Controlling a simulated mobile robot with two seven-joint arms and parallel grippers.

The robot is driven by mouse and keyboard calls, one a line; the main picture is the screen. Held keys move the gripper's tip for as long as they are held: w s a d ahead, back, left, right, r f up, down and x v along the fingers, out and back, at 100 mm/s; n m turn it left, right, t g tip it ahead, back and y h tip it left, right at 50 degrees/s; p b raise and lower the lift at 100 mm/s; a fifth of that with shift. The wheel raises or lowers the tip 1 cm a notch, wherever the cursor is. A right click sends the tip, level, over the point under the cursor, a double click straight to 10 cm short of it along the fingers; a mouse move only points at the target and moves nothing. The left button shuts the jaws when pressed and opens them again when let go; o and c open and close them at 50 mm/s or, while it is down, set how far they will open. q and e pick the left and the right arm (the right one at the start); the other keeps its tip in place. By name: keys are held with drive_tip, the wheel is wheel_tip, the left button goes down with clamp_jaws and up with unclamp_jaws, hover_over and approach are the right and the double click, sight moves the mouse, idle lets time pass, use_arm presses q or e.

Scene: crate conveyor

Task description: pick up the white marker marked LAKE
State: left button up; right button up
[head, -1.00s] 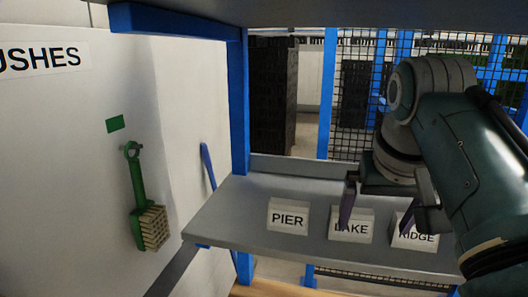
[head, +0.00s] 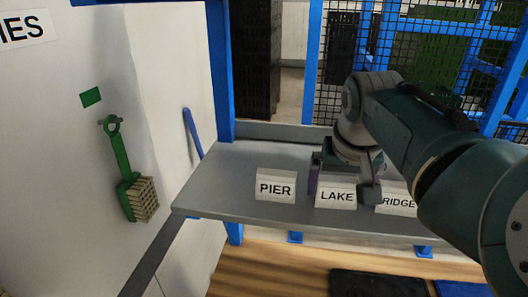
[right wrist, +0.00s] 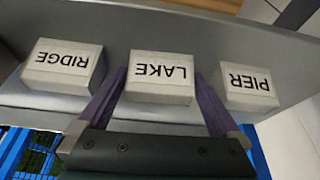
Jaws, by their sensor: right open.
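The white LAKE marker (head: 336,195) stands on the grey shelf between two like markers. My right gripper (head: 343,183) is at it, behind and above it in the head view. In the right wrist view the LAKE marker (right wrist: 161,76) shows upside down, with the open fingers of my right gripper (right wrist: 160,98) on either side of its near part. I cannot tell whether the fingers touch it. My left gripper is not in view.
The PIER marker (head: 276,186) stands left of LAKE and the RIDGE marker (head: 395,198) right of it, both close by. The grey shelf (head: 220,190) is bare at its left. A green brush (head: 130,180) hangs on the white wall at left.

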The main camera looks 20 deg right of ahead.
drive_tip(key=shift+c, duration=0.2)
drive_tip(key=c, duration=1)
